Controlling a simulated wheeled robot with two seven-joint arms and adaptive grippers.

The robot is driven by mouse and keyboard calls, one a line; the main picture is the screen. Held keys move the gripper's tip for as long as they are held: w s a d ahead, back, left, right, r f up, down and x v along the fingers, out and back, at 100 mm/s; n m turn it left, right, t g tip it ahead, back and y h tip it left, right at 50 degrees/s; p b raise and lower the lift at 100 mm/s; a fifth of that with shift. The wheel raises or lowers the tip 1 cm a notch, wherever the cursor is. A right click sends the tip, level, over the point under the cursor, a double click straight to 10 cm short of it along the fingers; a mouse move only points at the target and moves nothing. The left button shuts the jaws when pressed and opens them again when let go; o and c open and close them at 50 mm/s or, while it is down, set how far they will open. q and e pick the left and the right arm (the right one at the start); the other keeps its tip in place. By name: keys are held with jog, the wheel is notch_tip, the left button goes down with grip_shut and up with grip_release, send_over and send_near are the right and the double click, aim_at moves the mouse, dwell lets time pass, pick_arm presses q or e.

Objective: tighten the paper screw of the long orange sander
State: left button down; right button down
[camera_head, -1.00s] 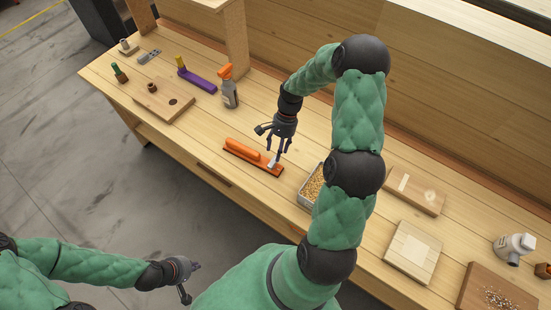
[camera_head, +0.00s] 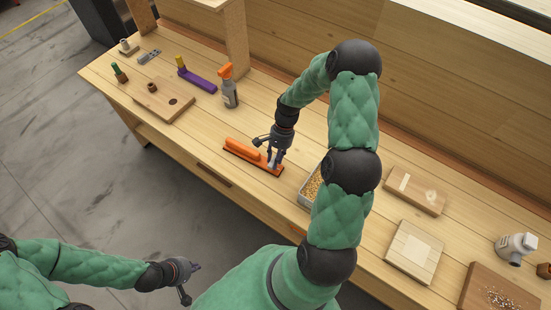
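The long orange sander (camera_head: 243,150) lies on the workbench near its front edge, with a dark base. My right gripper (camera_head: 274,163) reaches down over the sander's right end, its fingers around or beside a small pale part there. That part is mostly hidden by the fingers, and whether they grip it cannot be told. My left gripper (camera_head: 187,281) hangs in front of the bench over the floor, away from the sander; its finger opening is too small to judge.
A tray of yellowish bits (camera_head: 311,188) stands just right of the sander. An orange-topped spray bottle (camera_head: 229,86) and a purple tool (camera_head: 197,78) stand behind and left. Wooden boards (camera_head: 412,250) lie to the right. The bench (camera_head: 205,130) is clear left of the sander.

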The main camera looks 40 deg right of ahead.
jog(key=shift+m, duration=0.4)
jog(key=m+t+p, duration=0.1)
jog(key=m, duration=0.1)
jog(key=m+t+p, duration=0.1)
jog(key=m, duration=0.2)
jog(key=shift+s+a+r, duration=0.15)
jog(key=m, duration=0.2)
jog(key=m+t+p, duration=0.1)
jog(key=m, duration=0.1)
jog(key=shift+a+t, duration=0.1)
jog(key=shift+t, duration=0.2)
jog(key=shift+a+m+t+h, duration=0.1)
jog(key=shift+m+t+h, duration=0.2)
jog(key=shift+m, duration=0.6)
jog(key=shift+m+t+h+b, duration=0.4)
jog(key=shift+m+b, duration=0.1)
jog(key=shift+m, duration=0.7)
jog(key=shift+a, duration=0.1)
jog(key=c, duration=0.9)
grip_release()
